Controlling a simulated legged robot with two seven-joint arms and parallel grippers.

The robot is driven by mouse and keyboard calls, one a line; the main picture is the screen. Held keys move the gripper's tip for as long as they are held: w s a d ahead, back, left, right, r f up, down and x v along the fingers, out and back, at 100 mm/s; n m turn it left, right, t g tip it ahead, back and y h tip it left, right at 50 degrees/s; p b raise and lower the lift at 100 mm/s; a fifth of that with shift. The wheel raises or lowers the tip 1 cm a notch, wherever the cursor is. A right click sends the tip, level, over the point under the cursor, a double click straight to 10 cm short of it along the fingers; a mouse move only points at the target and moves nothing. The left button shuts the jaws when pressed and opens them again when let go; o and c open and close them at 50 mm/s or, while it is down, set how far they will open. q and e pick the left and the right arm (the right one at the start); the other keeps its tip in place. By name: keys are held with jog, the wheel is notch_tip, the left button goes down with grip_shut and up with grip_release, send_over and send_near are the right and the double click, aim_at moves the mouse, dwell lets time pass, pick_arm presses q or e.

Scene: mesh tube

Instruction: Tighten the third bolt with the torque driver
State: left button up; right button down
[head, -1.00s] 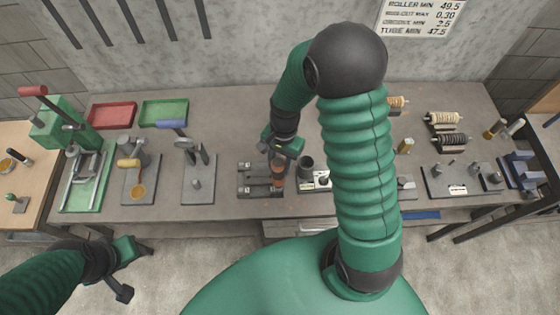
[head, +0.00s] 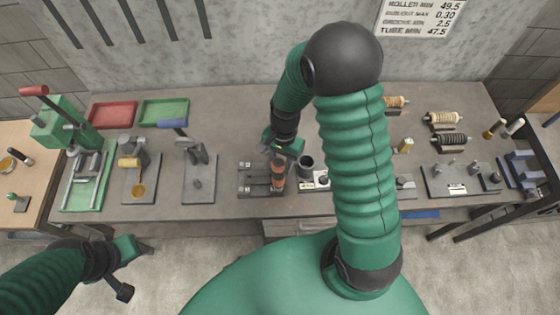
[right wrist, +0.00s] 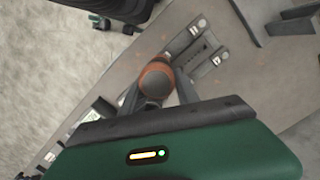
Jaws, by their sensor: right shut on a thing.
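The torque driver (head: 278,175) has an orange-banded dark body. My right gripper (head: 281,152) is shut on it and holds it over the right part of a dark clamp fixture (head: 246,191). In the right wrist view the driver (right wrist: 155,80) sits between the fingers, seen end-on, next to the fixture (right wrist: 206,57). Its tip is hidden, so I cannot tell whether it touches a bolt. The bolts are too small to tell apart. My left gripper (head: 138,269) is open and empty in front of the bench, at the lower left.
A dark cup (head: 306,163) stands right of the fixture on the grey bench (head: 225,208). A lever stand (head: 199,187) is to the left. Red (head: 112,115) and green (head: 164,112) trays lie farther back. My right arm hides part of the bench's right side.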

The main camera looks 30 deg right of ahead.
jog(key=shift+f, duration=0.2)
dwell(0.4)
jog(key=shift+f+p, duration=0.1)
jog(key=shift+p, duration=0.25)
dwell(0.4)
jog(key=shift+r+p, duration=3.05)
jog(key=shift+r, duration=0.1)
jog(key=shift+f, duration=0.1)
jog(key=shift+w, duration=0.1)
